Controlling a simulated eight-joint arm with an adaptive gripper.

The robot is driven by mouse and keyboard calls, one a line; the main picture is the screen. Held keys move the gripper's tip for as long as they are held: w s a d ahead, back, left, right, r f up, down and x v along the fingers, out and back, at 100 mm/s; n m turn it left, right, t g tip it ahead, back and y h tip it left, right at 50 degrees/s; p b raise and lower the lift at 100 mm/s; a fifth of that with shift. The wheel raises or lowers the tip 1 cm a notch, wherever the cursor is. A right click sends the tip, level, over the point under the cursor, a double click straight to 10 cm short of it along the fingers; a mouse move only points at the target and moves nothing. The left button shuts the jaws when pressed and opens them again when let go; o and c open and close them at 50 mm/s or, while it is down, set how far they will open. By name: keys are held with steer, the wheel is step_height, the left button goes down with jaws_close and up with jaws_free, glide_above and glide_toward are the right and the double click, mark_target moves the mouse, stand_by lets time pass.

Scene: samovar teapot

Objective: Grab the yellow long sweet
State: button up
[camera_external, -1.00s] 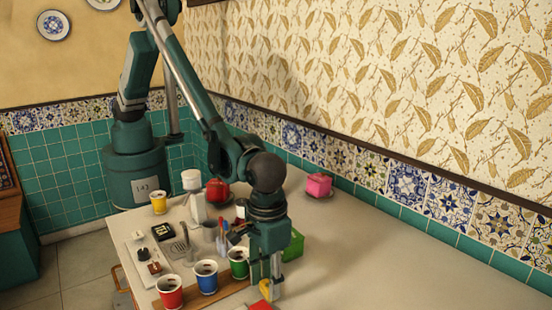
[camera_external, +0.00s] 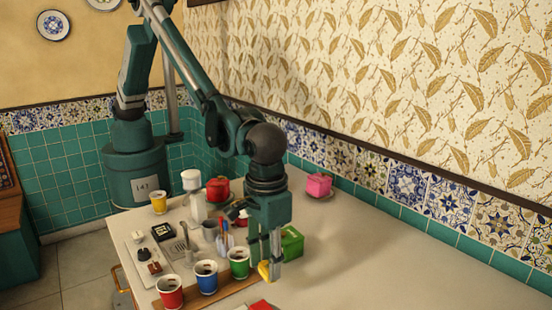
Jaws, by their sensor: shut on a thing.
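My gripper (camera_external: 271,271) points down over the front right part of the table. It is shut on the yellow long sweet (camera_external: 264,271), which shows between and to the left of the fingers. The sweet is held above the table, just right of the green cup. Part of the sweet is hidden by the fingers. A red piece (camera_external: 260,305) lies below the gripper at the bottom edge of the view, and its lower part is cut off.
Red (camera_external: 170,293), blue (camera_external: 206,279) and green (camera_external: 239,264) cups stand on a wooden board left of my gripper. A green box (camera_external: 292,245) is behind it. The table's right side is clear.

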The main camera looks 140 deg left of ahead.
steer(key=shift+r, duration=1.9)
